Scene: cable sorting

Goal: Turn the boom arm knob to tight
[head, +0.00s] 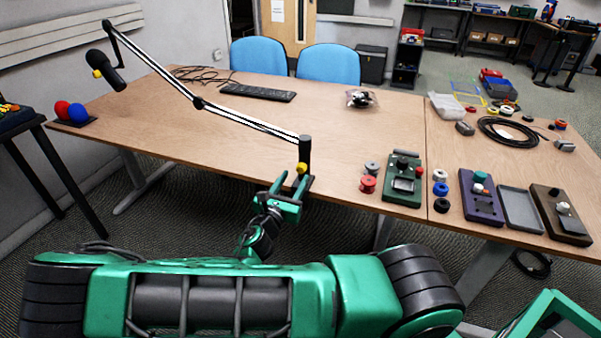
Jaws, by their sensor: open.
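The boom arm (245,122) stretches across the table from a dark upright post (305,148) at the table's front edge to a black microphone (106,72) at the upper left. A small yellow knob (302,167) sits low on the post. A second yellow knob (97,73) is by the microphone. My gripper (284,190) is green and open, just below and in front of the post's yellow knob. Its fingers point up toward the post's base. I cannot tell whether a finger touches the knob or post, nor which way the knob is turned.
The wooden table (330,125) has free room behind the post. A keyboard (258,92) lies farther back. Two blue chairs (329,64) stand behind the table.

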